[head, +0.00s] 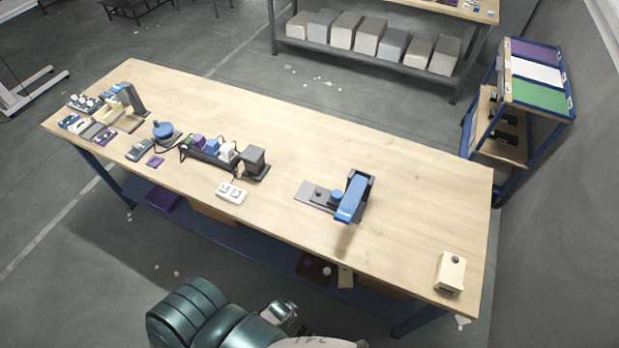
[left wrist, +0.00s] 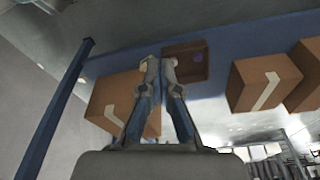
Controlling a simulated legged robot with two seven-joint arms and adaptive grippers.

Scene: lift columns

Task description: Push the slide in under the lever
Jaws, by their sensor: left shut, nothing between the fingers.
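The lever (head: 352,197) is a blue arm on a dark stand, on the right half of the wooden table in the head view. The slide (head: 306,192) looks like a flat grey plate sticking out to the left of the lever. A dark knob and a blue round part sit on or above it; how far the slide reaches under the lever is hard to tell. My left gripper (left wrist: 160,68) is shut and empty in the left wrist view, facing boxes below the tabletop, away from the slide. My right gripper is not in view.
The table (head: 420,190) also bears a dark rack with coloured blocks (head: 212,148), a white switch box (head: 231,193) and a cream box (head: 450,272). Cardboard boxes (left wrist: 265,79) show in the left wrist view. The tabletop around the lever is mostly clear.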

